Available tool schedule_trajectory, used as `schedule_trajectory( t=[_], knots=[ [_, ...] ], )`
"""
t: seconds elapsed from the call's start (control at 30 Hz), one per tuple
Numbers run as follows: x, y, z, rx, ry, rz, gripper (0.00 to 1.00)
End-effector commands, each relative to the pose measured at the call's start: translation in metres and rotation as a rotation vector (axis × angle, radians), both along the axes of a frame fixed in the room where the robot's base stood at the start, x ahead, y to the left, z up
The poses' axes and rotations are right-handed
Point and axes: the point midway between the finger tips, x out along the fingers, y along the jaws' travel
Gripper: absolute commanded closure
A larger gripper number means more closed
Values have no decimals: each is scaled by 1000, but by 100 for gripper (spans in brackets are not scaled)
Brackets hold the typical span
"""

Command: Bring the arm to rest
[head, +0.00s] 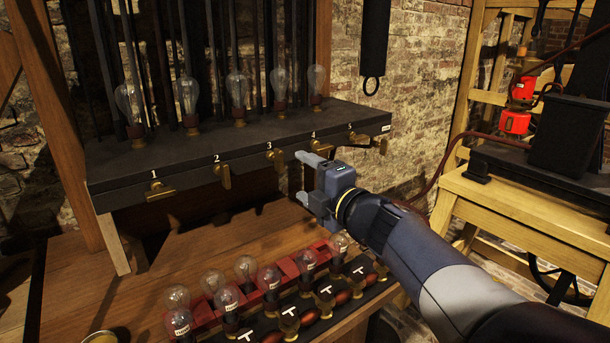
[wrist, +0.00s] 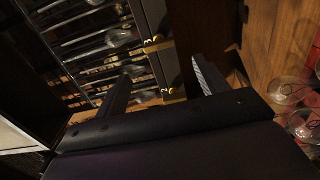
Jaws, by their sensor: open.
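My gripper (head: 303,177) is at the end of my arm, which reaches in from the lower right in the head view. It is open, with nothing between its fingers. It is in front of the dark shelf (head: 120,190), near the brass lever under number 4 (head: 322,150); I cannot tell whether it touches the lever. In the wrist view the two fingers (wrist: 160,85) stand wide apart, with brass levers (wrist: 155,44) of the shelf showing beyond them.
Several glass bulbs (head: 238,88) stand on the shelf. Below, the wooden bench (head: 120,290) carries a red rack (head: 203,308) of bulbs and a black strip with T-marked pieces (head: 290,337). A yellow wooden frame (head: 520,200) stands at the right. Open air lies between shelf and bench.

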Motion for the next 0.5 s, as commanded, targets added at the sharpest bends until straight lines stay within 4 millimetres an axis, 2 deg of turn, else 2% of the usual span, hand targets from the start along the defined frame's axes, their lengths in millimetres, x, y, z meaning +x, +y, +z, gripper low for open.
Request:
schedule_trajectory(
  t=[0.17,0.5],
  knots=[
    [11,8,-1,-1,1,3,31],
    [59,40,-1,1,2,2,31]
  ],
)
